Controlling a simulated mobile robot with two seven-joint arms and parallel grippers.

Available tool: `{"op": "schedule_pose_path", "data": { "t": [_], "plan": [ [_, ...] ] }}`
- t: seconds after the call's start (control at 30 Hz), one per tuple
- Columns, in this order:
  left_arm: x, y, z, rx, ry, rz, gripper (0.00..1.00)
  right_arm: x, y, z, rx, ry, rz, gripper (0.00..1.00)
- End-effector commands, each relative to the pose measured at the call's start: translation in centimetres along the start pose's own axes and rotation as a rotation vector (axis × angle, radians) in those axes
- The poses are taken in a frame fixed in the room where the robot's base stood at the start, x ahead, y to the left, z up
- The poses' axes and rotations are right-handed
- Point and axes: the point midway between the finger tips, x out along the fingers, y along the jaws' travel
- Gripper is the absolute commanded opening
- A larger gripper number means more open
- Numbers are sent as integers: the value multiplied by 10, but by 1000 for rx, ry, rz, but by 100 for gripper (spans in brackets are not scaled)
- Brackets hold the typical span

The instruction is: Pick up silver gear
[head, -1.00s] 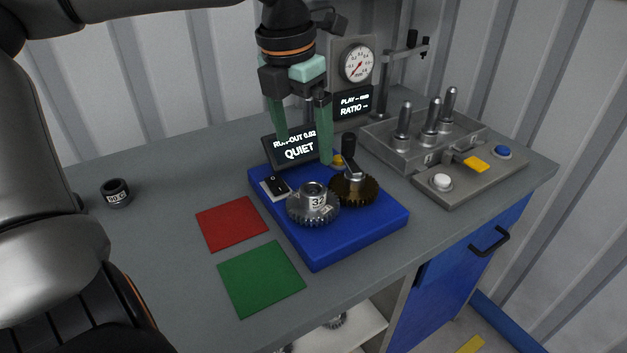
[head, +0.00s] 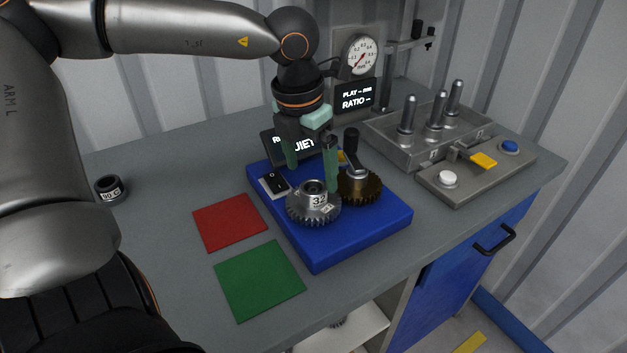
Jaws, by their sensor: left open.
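The silver gear (head: 312,212) sits on the blue base (head: 345,240), with a white label reading 32 on its hub. A dark bronze gear (head: 362,188) with a crank handle (head: 351,140) stands close to its right. My left gripper (head: 311,178) comes down from above with its green fingers apart. The fingers are just above and behind the silver gear, apart from it as far as I can tell, and hold nothing. My right gripper is not in view.
A black switch (head: 274,183) sits left of the gear. A small display (head: 283,146) stands behind, partly hidden by my fingers. Red (head: 230,222) and green (head: 260,280) mats lie left. A grey block with upright pins (head: 425,140) and a button panel (head: 475,172) stand right. A dark ring (head: 110,188) lies far left.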

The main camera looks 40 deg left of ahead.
Motion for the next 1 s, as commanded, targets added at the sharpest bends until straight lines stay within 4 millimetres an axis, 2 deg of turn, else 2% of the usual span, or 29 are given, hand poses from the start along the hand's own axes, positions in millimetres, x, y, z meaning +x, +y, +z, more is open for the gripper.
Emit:
{"op": "schedule_pose_path", "data": {
  "t": [0.2, 0.5, 1.0],
  "plan": [
    [31, 0, -1, 0, 4, -1, 96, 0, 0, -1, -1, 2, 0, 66],
    [36, 0, 0, 0, -1, -1, 96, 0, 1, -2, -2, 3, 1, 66],
    [36, 0, 0, 0, 0, 0, 41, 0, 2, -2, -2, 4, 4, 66]
  ]
}}
